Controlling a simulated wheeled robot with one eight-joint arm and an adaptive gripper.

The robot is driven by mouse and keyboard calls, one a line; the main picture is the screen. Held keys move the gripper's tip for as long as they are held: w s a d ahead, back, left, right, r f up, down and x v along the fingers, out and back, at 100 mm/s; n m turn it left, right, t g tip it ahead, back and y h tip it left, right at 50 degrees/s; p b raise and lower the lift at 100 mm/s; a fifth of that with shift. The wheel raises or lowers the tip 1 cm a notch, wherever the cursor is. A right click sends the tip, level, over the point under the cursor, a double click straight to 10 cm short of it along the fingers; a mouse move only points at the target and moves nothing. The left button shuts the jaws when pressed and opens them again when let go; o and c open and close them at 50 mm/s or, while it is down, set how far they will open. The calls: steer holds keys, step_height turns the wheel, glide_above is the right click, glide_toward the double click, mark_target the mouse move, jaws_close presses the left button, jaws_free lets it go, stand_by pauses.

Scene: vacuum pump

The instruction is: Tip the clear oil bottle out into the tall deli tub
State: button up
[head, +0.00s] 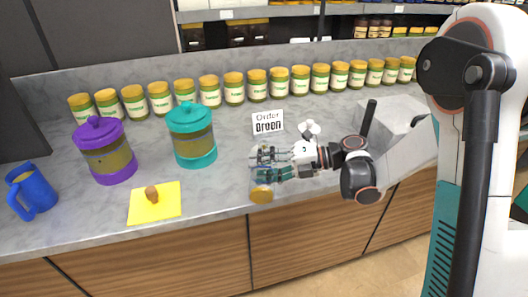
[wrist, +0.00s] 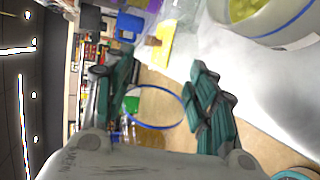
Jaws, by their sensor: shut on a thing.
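My gripper (head: 270,163) is shut on a clear bottle (head: 262,194) at the counter's front edge. The bottle's amber part shows below the fingers; the fingers hide much of the rest. In the wrist view, it is see-through, with a blue ring (wrist: 181,104) between the fingers (wrist: 165,105). A teal-lidded tub (head: 194,139) stands left of my gripper, apart from it. A purple-lidded tub (head: 107,153) stands farther left. Both look upright and hold something yellowish-brown. I cannot tell which is the tall deli tub. A pale container with yellow-green contents shows at the wrist view's top right (wrist: 283,32).
A blue mug (head: 34,192) stands at the far left. A brown lump (head: 152,193) lies on a yellow napkin (head: 166,207). An "Order Green" sign (head: 268,122) stands behind my gripper. Several yellow-lidded jars line the back, and a grey block (head: 392,122) is at right.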

steer(key=shift+w+r+m+g, duration=0.1)
steer(key=shift+r+m+g, duration=0.2)
steer(key=shift+r+m, duration=0.3)
stand_by(0.6)
